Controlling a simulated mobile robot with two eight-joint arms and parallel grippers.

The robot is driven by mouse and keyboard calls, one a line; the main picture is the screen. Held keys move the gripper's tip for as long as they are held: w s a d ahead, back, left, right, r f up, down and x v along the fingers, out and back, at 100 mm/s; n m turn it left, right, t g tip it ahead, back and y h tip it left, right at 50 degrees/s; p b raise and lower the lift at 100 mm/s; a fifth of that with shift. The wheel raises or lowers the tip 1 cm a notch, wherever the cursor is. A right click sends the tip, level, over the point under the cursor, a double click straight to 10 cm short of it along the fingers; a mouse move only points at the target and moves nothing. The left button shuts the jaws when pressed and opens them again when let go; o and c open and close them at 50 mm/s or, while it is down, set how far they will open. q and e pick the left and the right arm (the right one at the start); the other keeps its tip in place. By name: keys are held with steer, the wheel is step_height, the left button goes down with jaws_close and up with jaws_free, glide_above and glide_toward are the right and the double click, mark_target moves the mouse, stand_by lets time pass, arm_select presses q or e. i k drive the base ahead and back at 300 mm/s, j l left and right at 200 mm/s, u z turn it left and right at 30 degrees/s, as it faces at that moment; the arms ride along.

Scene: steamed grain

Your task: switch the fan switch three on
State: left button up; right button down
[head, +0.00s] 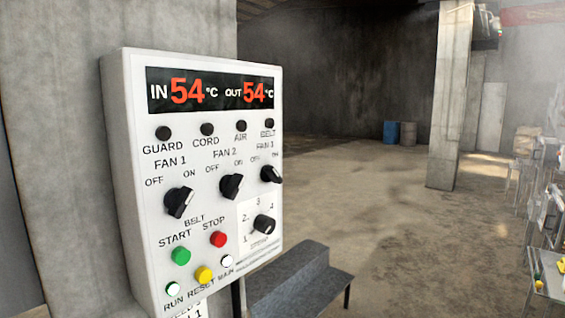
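A white control panel (205,170) hangs on a concrete pillar at the left. The fan 3 switch (271,174) is a black rotary knob near the panel's right edge, under the label FAN 3, with OFF to its upper left and ON to its upper right. Its grip slants from upper left to lower right, with the upper left end towards OFF. The fan 1 knob (179,202) and fan 2 knob (230,186) slant the other way, with their upper ends towards ON. Neither of my grippers is in view.
The display (210,90) reads IN 54 and OUT 54 °C. Below the fan knobs are a steam knob (264,224), a green button (181,256) and a red button (218,239). A grey bench-like block (300,285) stands below right. Open floor lies beyond.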

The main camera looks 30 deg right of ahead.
mark_target(268, 173)
steer(key=l+u, duration=0.4)
steer(key=l, duration=0.7)
steer(key=k+l+u, duration=0.1)
steer(key=l, duration=0.25)
steer(key=k+l, duration=0.15)
steer(key=l, duration=0.15)
steer(key=l+u, duration=0.05)
